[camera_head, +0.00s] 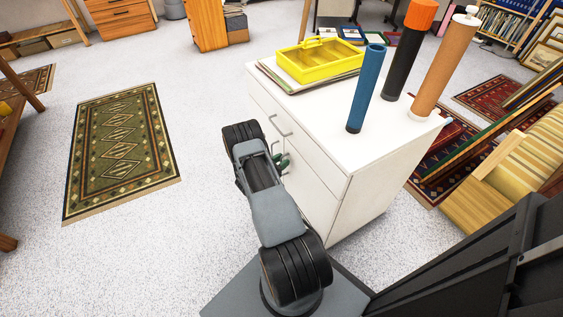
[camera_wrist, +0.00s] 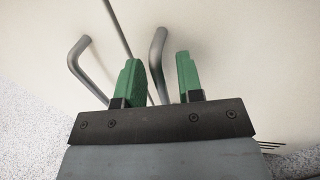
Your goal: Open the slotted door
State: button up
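The slotted door (camera_wrist: 240,75) is a pale cabinet door, right of a dark seam in the wrist view. Dark slots (camera_wrist: 268,146) show low at its right. Its grey bar handle (camera_wrist: 158,55) runs down between the green fingertips of my gripper (camera_wrist: 160,82). My gripper is open, with a visible gap between the handle and the right finger. I cannot tell whether the left finger touches the handle. In the head view, my gripper (camera_head: 281,162) is at the front of the white cabinet (camera_head: 330,172), and my arm hides much of the door front.
A second bar handle (camera_wrist: 88,66) is left of the seam, close to the left finger. A yellow caddy (camera_head: 318,62), blue tube (camera_head: 367,90), black tube (camera_head: 402,65) and brown tube (camera_head: 445,65) stand on the cabinet. Floor left of it is clear, with a patterned rug (camera_head: 120,145).

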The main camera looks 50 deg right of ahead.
jog(key=shift+c, duration=0.3)
grip_shut()
dwell(0.3)
